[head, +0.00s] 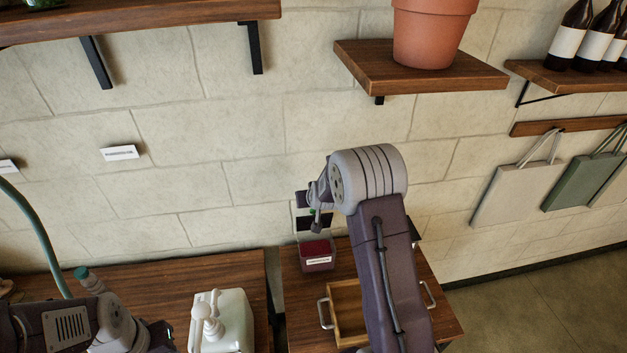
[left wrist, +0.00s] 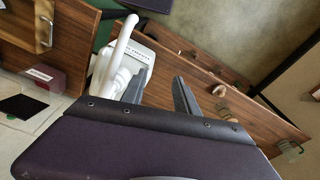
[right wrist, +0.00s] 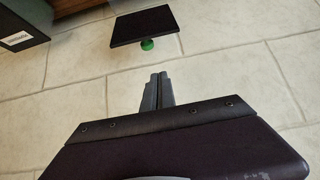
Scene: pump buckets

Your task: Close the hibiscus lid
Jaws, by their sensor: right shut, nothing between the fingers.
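The hibiscus container (head: 318,258) is a dark red box with a white label and dark red contents, on the right wooden table near the wall. Its open top shows. The dark square lid (head: 303,222) is raised behind it by the wall; the lid shows with a green knob in the right wrist view (right wrist: 143,26). My right gripper (right wrist: 159,78) is shut and empty, apart from the lid and on the knob's side. My left gripper (left wrist: 162,76) is open and empty, near the white pump bottle (left wrist: 118,66), well left of the container.
A wooden tray (head: 347,310) with metal handles stands in front of the container, partly hidden by my right arm. The white pump bottle stands on the left table (head: 180,275). A gap separates the tables. A shelf (head: 420,75) with a terracotta pot (head: 430,32) hangs above.

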